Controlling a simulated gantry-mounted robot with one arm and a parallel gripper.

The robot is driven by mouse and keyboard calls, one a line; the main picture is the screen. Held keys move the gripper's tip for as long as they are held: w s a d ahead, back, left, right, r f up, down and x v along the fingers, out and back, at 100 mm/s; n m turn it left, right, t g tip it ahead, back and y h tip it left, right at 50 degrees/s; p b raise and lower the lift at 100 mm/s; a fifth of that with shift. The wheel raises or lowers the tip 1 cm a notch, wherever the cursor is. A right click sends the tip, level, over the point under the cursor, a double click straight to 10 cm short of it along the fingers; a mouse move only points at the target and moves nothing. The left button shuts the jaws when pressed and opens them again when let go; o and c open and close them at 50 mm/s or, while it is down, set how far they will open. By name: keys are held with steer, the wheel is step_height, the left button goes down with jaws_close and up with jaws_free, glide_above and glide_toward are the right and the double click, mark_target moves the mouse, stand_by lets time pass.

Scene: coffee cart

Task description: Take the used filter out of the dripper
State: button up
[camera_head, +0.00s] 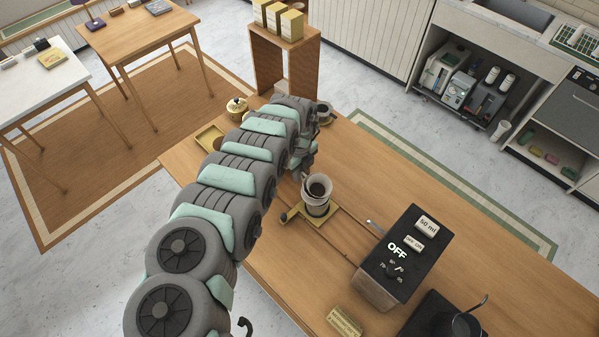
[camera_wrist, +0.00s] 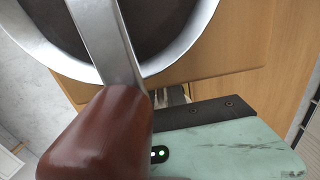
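A pale dripper (camera_head: 316,183) with dark contents sits on a glass vessel (camera_head: 316,206) on a yellow stand (camera_head: 292,215), near the middle of the counter. The filter's edge cannot be told apart from the dripper at this size. My gripper is mostly hidden behind my arm in the head view, above and left of the dripper. In the wrist view, the gripper's dark and mint body shows at the lower right, but its fingertips are not clear. A reddish-brown handle (camera_wrist: 100,135) with a metal shank fills the near left; whether it is held cannot be told.
A light round rim with a dark inside (camera_wrist: 150,62) lies behind the handle. A dark cup (camera_head: 324,112) stands beyond my arm. A black control box (camera_head: 395,262) and a kettle (camera_head: 465,322) stand right of the dripper. A yellow tray (camera_head: 209,138) lies left of my arm.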

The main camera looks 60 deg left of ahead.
steer(key=shift+o, duration=1.2)
step_height(320, 180, up, 13)
steer(key=shift+r, duration=0.1)
